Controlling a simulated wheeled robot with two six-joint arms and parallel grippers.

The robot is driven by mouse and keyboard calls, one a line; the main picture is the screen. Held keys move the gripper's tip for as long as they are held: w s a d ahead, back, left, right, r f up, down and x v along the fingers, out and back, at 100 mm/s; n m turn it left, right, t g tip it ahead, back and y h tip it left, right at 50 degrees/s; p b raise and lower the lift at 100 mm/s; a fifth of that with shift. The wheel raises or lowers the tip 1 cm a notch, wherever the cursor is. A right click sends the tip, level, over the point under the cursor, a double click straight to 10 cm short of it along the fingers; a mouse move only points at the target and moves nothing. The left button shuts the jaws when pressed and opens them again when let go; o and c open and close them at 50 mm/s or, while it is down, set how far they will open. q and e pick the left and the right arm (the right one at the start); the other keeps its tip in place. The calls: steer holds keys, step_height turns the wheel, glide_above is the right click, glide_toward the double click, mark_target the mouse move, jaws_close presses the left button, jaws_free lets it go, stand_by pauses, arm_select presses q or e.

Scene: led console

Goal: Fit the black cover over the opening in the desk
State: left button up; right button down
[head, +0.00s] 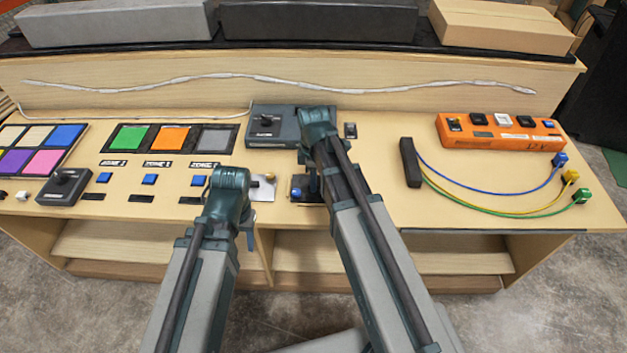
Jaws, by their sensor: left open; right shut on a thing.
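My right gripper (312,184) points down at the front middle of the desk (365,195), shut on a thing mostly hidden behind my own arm. A dark flat piece (301,201) shows at the desk surface beside and below this gripper; it looks like the black cover, but I cannot tell whether it is in the grip or lying flush. My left gripper (248,232) is open near the desk's front edge, left of the right one, with its fingers partly hidden by its own wrist. The opening in the desk is not clearly visible.
A small blue-topped control (296,193) and a silver plate with a brass knob (263,187) stand close to the grippers. A dark grey box with a knob (270,125) lies behind. An orange power strip (500,131) and coloured cables (500,210) are at right.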

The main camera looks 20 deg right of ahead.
steer(key=c, duration=0.7)
jaws_free()
steer(key=shift+c, duration=0.2)
steer(key=shift+r, duration=0.1)
step_height(320, 180, up, 14)
steer(key=p, duration=1.4)
steer(key=shift+s+f, duration=0.1)
steer(key=shift+f, duration=0.15)
steer(key=s+a+m+h, duration=0.1)
steer(key=s+a+m, duration=0.9)
steer(key=s, duration=0.4)
steer(key=shift+a+m, duration=0.25)
steer(key=shift+m, duration=0.15)
